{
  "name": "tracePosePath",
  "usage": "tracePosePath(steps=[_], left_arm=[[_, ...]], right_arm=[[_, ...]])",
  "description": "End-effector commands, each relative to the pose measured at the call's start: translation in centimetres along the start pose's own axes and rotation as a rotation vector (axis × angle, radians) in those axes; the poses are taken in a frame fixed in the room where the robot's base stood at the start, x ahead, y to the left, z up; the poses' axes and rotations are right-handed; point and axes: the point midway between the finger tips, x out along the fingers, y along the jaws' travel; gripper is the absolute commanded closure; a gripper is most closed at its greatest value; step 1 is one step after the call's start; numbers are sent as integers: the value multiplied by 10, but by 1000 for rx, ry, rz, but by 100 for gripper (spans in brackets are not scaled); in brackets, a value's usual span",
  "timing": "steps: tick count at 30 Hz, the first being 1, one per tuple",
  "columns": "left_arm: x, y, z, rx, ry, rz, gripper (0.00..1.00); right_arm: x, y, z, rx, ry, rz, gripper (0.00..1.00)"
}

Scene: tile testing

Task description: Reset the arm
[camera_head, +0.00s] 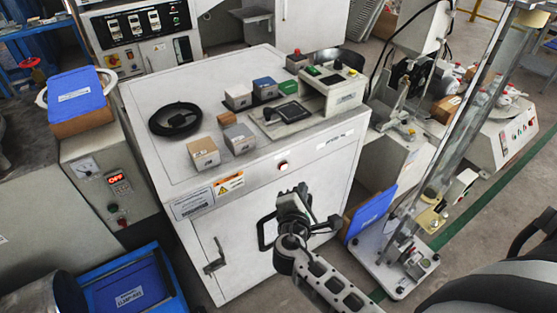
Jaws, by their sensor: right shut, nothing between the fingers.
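My right gripper (292,203) is in front of the white cabinet's front face, with my grey and black right arm coming up from the lower right. It is shut and empty. It overlaps a dark handle or frame on the cabinet front; I cannot tell whether it touches it. My left gripper is not in view. The white cabinet (255,215) stands in the middle of the view.
On the cabinet top are a coiled black cable (176,119), several small tile blocks (204,153) and a tester (334,85). A blue bin (131,280) stands at lower left. A clear-column test stand (392,262) stands to the right. Open floor shows at far right.

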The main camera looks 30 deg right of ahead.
Motion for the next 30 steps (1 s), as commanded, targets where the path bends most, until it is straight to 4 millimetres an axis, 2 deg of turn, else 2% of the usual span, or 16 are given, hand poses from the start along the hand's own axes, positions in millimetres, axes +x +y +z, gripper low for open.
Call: tracePosePath(steps=[7, 11, 14, 17, 21, 24, 27, 30], left_arm=[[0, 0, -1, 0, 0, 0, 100], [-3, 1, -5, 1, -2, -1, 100], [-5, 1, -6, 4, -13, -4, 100], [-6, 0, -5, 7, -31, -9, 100], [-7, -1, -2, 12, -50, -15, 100], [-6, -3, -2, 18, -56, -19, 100], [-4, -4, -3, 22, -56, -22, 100], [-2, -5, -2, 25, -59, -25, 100]], right_arm=[[-1, -2, 0, 13, 9, -8, 100], [-16, -17, -6, 154, 101, -78, 100], [-45, -34, -15, 398, 242, -196, 100], [-88, -43, -25, 712, 396, -353, 100], [-148, -34, -30, 1144, 560, -581, 100], [-182, -19, -28, 1389, 631, -719, 100], [-203, -7, -24, 1554, 669, -816, 100], [-213, 0, -22, 1639, 685, -868, 100]])
